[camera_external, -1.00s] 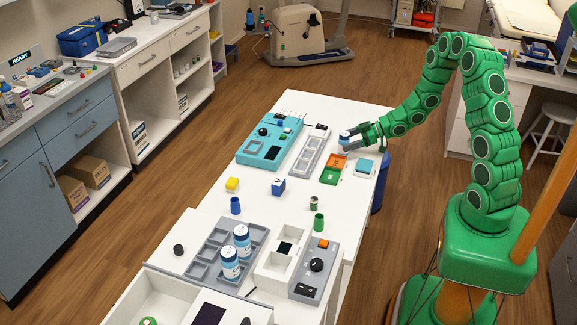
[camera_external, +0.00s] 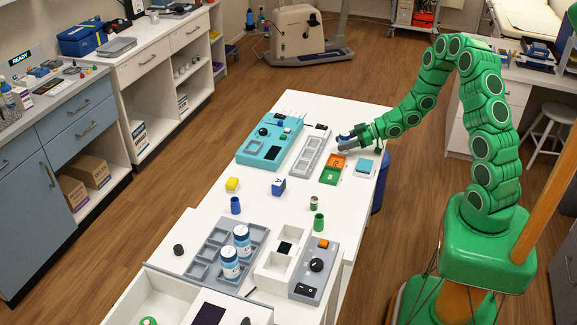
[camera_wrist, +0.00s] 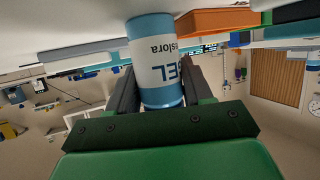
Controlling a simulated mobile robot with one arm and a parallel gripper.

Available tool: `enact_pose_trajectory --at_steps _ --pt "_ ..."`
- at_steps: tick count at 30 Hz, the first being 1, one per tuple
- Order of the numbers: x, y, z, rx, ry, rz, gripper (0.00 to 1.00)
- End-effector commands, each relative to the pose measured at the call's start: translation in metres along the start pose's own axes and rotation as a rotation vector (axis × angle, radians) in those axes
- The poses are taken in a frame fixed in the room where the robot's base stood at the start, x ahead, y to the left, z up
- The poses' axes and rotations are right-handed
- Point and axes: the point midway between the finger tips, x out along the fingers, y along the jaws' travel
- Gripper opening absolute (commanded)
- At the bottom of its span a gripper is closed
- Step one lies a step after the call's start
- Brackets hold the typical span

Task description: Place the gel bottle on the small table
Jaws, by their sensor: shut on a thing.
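The gel bottle (camera_wrist: 155,62), white with blue ends and the letters "GEL" on its label, is between the two fingers of my gripper (camera_wrist: 150,88) in the wrist view. That view is upside down. In the external view my gripper (camera_external: 352,139) is over the far right part of the white table (camera_external: 268,205), beside the long grey tray. The bottle is mostly hidden there by the fingers. The bottle is close to the tabletop; I cannot tell if it touches.
Near my gripper are a teal panel (camera_external: 268,152), a grey compartment tray (camera_external: 310,155), an orange and green box (camera_external: 330,175) and a light blue block (camera_external: 365,166). Two similar bottles (camera_external: 242,240) stand in a grey tray at the near end. The table's middle has bare room.

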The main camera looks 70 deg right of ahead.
Motion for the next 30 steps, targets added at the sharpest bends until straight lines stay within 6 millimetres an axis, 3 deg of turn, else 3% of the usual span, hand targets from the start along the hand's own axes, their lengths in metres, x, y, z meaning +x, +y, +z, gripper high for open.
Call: enact_pose_trajectory --at_steps 11,30 --pt "-0.003 0.0 -0.008 -0.002 -0.001 0.0 0.11" --pt "-0.032 0.0 -0.078 -0.001 0.001 0.0 0.11"
